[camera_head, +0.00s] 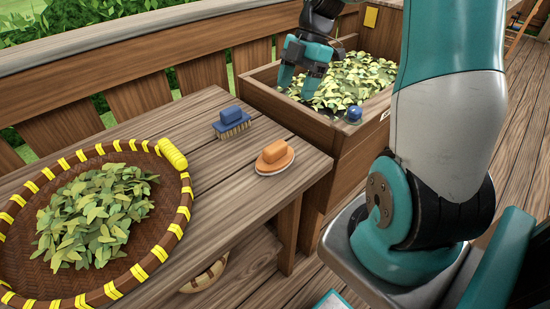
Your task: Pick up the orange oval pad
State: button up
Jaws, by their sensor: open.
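The orange oval pad (274,157) lies on the wooden table near its right end. It has a raised orange grip on top and a pale rim below. My gripper (300,88) is open and empty. It points down over the leaf-filled wooden crate behind the table, up and to the right of the pad and well apart from it. Its fingertips are partly lost against the leaves.
A blue brush (231,122) with bristles down stands on the table, left of and behind the pad. A round woven tray (172,226) of leaves fills the left side. The wooden crate (290,122) holds leaves and a blue knob (354,114). Bare tabletop lies around the pad.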

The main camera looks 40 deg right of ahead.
aim_at(276, 145)
jog(key=x, duration=1.6)
jog(key=shift+a+f, duration=0.15)
grip_shut()
